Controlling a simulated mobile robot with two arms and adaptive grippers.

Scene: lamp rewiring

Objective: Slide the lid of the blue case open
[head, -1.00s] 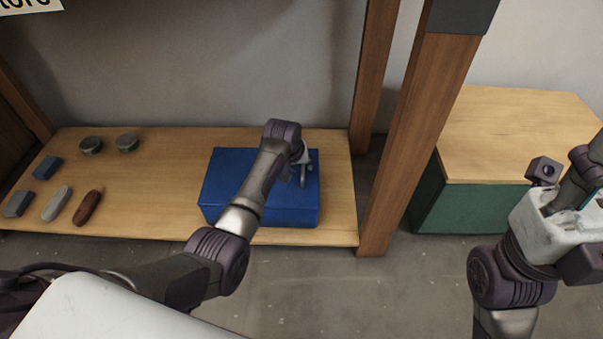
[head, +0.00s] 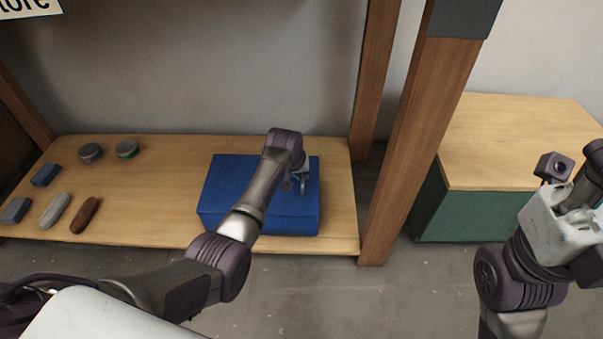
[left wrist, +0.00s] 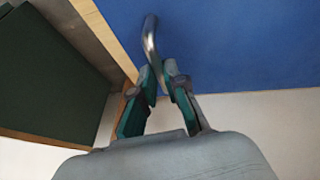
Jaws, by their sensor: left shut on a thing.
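The blue case (head: 235,190) sits on the wooden shelf, toward its right end. Its top looks closed, with no gap visible. My left gripper (head: 302,182) is over the right part of the case top. In the left wrist view, a bent metal handle (left wrist: 150,38) rises against the blue lid (left wrist: 235,45). The teal-padded fingers of my left gripper (left wrist: 160,82) are shut on the end of this handle. My right arm is raised at the right of the head view, with its pale gripper body (head: 553,222) showing; its fingers cannot be made out.
A wooden post (head: 425,140) stands right of the case. A green cabinet (head: 470,215) is beyond it.

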